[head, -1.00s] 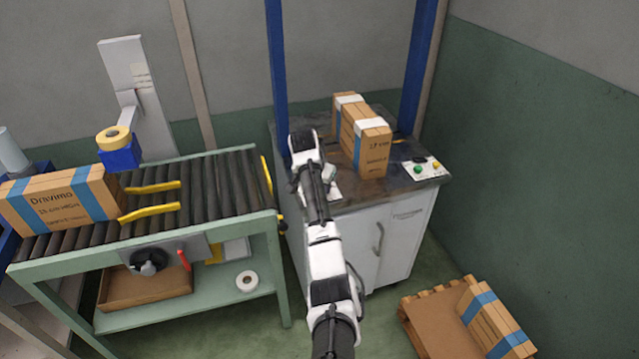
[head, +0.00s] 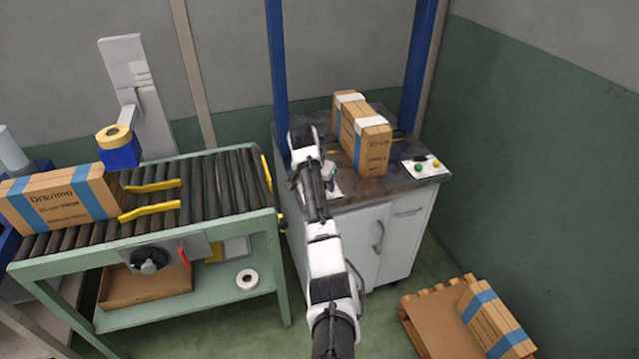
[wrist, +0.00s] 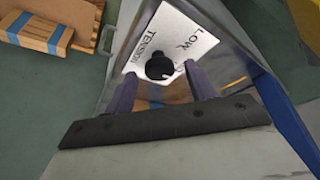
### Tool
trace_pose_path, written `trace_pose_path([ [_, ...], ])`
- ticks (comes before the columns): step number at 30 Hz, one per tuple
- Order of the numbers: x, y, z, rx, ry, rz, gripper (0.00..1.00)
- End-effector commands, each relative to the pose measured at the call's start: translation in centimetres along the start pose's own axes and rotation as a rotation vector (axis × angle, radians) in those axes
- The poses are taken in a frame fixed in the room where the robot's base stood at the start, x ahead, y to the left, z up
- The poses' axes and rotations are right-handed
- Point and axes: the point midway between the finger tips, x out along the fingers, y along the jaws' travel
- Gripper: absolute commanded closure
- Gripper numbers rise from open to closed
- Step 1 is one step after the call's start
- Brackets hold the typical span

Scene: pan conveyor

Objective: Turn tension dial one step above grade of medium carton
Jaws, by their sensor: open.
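The tension dial (wrist: 160,66) is a black round knob on a white plate (wrist: 196,40) lettered TENSION and LOW, in the wrist view. My gripper (wrist: 160,72) is open, one finger on either side of the knob as seen; whether they touch it I cannot tell. In the head view my gripper (head: 326,170) is over the left front of the strapping table (head: 350,205), and my arm hides the dial. Which carton is medium I cannot tell.
A carton with blue tape (head: 60,200) lies on the roller conveyor (head: 225,185) at left. More taped cartons (head: 495,325) lie on a pallet (head: 425,320) at lower right. Blue posts (head: 277,80) rise beside the table. A button panel (head: 425,167) is at its right.

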Motion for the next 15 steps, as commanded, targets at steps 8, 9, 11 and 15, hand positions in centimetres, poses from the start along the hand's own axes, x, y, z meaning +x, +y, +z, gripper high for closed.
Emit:
trace_pose_path([
  [8, -5.3, -0.1, 0.0, 0.000, 0.005, -0.004, 0.45],
  [9, -6.4, -0.1, 0.0, 0.000, 0.006, -0.004, 0.45],
  [11, -7.9, -0.1, 0.0, 0.000, 0.007, -0.005, 0.45],
  [15, -11.2, -0.1, -0.1, 0.000, 0.003, -0.003, 0.45],
])
